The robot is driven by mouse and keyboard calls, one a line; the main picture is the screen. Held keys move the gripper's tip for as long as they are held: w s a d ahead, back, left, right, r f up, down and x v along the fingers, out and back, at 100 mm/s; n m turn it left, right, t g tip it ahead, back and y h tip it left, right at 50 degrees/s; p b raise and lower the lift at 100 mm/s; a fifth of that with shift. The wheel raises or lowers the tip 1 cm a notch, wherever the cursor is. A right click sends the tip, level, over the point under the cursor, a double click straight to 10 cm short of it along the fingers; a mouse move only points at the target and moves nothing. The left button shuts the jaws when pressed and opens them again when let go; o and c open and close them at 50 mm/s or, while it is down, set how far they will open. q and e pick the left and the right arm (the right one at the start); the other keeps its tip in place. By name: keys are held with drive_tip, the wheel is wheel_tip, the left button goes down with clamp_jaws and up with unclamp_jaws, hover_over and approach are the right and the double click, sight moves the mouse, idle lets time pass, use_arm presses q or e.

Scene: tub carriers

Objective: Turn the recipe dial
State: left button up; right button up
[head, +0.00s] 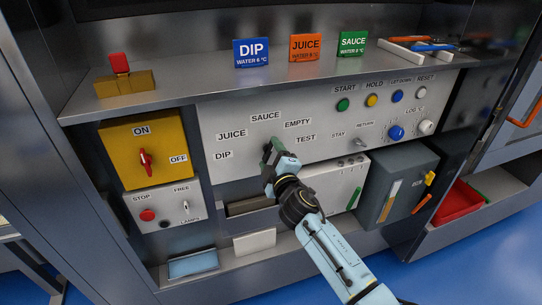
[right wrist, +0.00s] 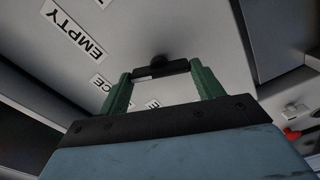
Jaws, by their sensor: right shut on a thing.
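The recipe dial is a black knob on the light grey panel (head: 225,120), ringed by the labels DIP, JUICE, SAUCE, EMPTY and TEST. In the head view my right gripper (head: 272,148) covers most of the dial. In the right wrist view the black bar of the dial (right wrist: 161,68) lies between the two green fingers, which are shut on its ends. A pale mark shows on the bar. I cannot tell which label it points to. My left gripper is not in view.
A yellow ON/OFF switch box (head: 136,133) with a red handle is left of the panel. START, HOLD and other buttons are on the right. DIP (head: 251,53), JUICE (head: 305,47) and SAUCE (head: 352,43) cards stand on the shelf above. A grey box (head: 398,190) sits lower right.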

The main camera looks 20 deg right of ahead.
drive_tip(key=shift+f+n, duration=0.1)
drive_tip(key=shift+n, duration=2.2)
drive_tip(key=o, duration=1)
drive_tip(key=s+p, duration=0.1)
drive_tip(key=s, duration=1.2)
drive_tip(key=shift+s+d, duration=0.2)
drive_tip(key=shift+d, duration=0.05)
